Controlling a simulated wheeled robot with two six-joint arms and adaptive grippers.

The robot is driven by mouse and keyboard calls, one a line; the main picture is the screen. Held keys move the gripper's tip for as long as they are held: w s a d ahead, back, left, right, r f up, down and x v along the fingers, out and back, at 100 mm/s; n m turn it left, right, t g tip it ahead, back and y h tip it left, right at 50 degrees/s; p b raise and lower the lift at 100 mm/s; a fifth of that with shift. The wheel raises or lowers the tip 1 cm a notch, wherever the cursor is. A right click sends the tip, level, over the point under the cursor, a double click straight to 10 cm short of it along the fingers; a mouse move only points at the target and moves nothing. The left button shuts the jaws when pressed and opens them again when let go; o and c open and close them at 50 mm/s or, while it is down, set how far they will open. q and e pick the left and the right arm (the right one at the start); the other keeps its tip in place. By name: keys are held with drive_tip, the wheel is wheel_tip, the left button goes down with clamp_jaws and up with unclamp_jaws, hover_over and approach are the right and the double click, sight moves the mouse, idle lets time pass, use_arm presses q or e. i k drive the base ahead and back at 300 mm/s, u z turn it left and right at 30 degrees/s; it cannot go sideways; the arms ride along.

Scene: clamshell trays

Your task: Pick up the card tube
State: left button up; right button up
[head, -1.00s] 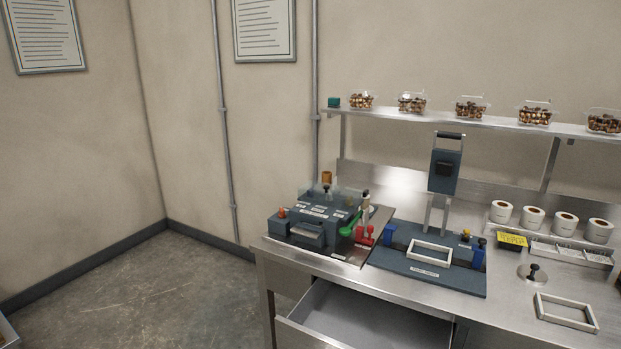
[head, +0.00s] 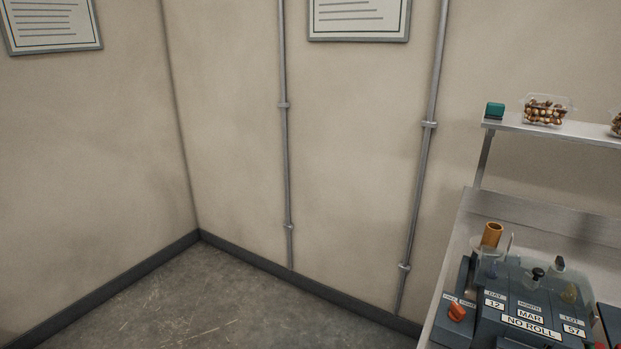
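An orange-brown card tube (head: 492,235) stands upright at the back left of the dark blue-grey labelling machine (head: 530,312), at the right of the head view. A clear cover partly surrounds the tube's lower part, so its base is hard to make out. The machine's labels read "MAR", "NO ROLL", "12" and "57". Neither of my grippers is in view.
A steel shelf (head: 560,131) above holds a green block (head: 494,111) and a clear clamshell of brown pieces (head: 546,111). Bare floor (head: 200,305) lies left of the bench.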

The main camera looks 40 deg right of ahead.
sight(493, 231)
drive_tip(key=i, duration=1.95)
drive_tip(key=z, duration=4.7)
drive_tip(key=i, duration=0.5)
drive_tip(key=u, duration=0.05)
